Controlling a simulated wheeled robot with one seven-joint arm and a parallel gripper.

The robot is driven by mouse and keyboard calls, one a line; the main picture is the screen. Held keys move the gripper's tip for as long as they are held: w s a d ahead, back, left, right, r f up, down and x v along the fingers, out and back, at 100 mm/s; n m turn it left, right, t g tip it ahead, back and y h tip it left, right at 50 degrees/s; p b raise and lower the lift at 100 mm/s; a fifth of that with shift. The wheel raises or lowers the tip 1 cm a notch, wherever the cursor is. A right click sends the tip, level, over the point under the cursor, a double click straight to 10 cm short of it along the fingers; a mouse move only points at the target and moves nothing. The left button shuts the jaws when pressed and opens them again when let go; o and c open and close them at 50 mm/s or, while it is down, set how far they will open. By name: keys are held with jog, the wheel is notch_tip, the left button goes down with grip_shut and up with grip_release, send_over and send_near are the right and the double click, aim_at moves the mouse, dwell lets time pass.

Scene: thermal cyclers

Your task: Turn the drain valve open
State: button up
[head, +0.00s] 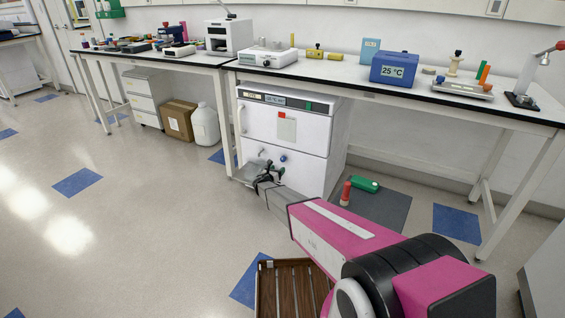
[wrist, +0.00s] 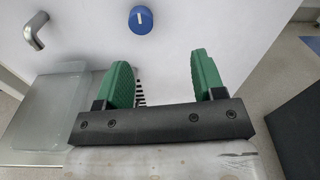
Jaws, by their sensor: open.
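The drain valve appears to be the round blue knob (head: 283,158) low on the front of the white machine (head: 312,135) under the bench. In the wrist view the knob (wrist: 141,20) carries a short white mark that looks about vertical. A bent metal spout (wrist: 36,30) sticks out of the panel to its left. My gripper (head: 268,172) is in front of the machine's lower panel. In the wrist view my gripper (wrist: 163,68) has its green fingers spread with nothing between them. The knob shows beyond and above the fingertips, apart from them.
A translucent grey box (wrist: 62,110) sits left of my fingers, below the spout. A dark mat (head: 375,208) with a red-and-white bottle (head: 346,193) and a green object (head: 365,184) lies right of the machine. A slatted wooden crate (head: 290,290) stands in front. The left floor is clear.

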aim_at(282, 160)
jog(key=shift+n+t+y, duration=0.3)
jog(key=shift+n+t, duration=0.1)
jog(key=shift+n, duration=0.4)
jog(key=x, duration=0.3)
jog(key=a+x, duration=0.1)
jog(key=x, duration=0.3)
jog(key=w+a+x, duration=0.1)
jog(key=x, duration=0.3)
jog(key=shift+f, duration=0.35)
jog(key=c, duration=0.9)
